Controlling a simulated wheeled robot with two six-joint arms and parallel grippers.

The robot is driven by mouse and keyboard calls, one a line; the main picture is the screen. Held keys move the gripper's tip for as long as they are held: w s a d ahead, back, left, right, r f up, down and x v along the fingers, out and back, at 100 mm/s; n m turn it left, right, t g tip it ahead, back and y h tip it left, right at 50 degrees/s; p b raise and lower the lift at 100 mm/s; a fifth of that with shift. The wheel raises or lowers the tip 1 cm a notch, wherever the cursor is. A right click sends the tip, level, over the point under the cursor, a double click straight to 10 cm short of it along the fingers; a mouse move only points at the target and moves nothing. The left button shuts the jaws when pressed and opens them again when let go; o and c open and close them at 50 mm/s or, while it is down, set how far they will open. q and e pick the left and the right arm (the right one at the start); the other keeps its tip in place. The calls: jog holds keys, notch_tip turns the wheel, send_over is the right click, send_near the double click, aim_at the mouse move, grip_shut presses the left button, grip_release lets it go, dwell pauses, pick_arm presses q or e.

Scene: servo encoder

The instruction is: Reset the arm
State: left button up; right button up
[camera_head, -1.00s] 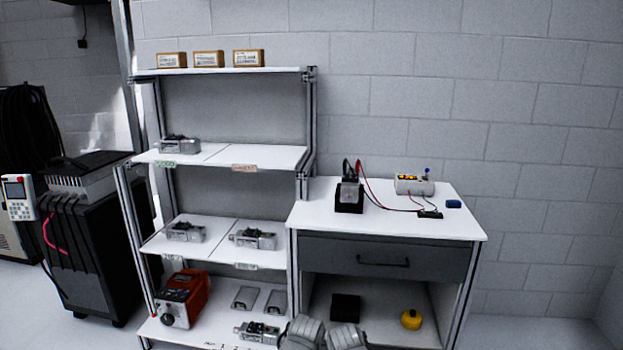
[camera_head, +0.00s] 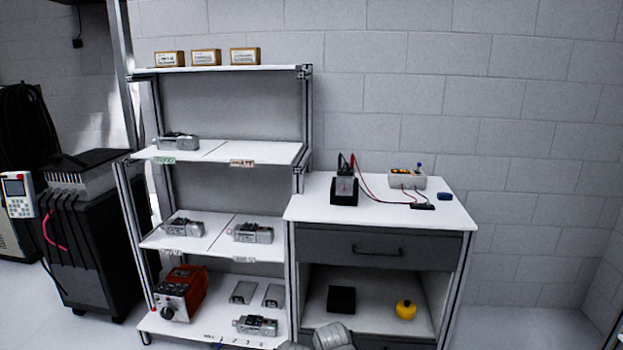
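Two light grey parts of my own arms (camera_head: 333,337) show at the bottom edge, in front of the cabinet's lower part. No gripper fingers show, so I cannot see whether either gripper is open or shut. Grey servo units sit on the shelf rack: one on the upper middle shelf (camera_head: 178,142), two on the lower middle shelf, at left (camera_head: 185,227) and right (camera_head: 252,233), and one on the bottom shelf (camera_head: 257,325).
A white worktop (camera_head: 300,205) holds a black stand (camera_head: 344,189), a tester with wires (camera_head: 407,180) and a blue block (camera_head: 445,196). Below are a shut drawer (camera_head: 340,247), a black box (camera_head: 341,299) and a yellow object (camera_head: 405,310). An orange machine (camera_head: 181,292) stands bottom left.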

pick_arm(q)
jog(key=shift+s+a+f, duration=0.1)
jog(key=shift+s+a, duration=0.1)
jog(key=shift+s, duration=0.8)
pick_arm(e)
jog(key=shift+s+a+f, duration=0.15)
jog(key=shift+s+a, duration=0.15)
jog(key=shift+s, duration=0.45)
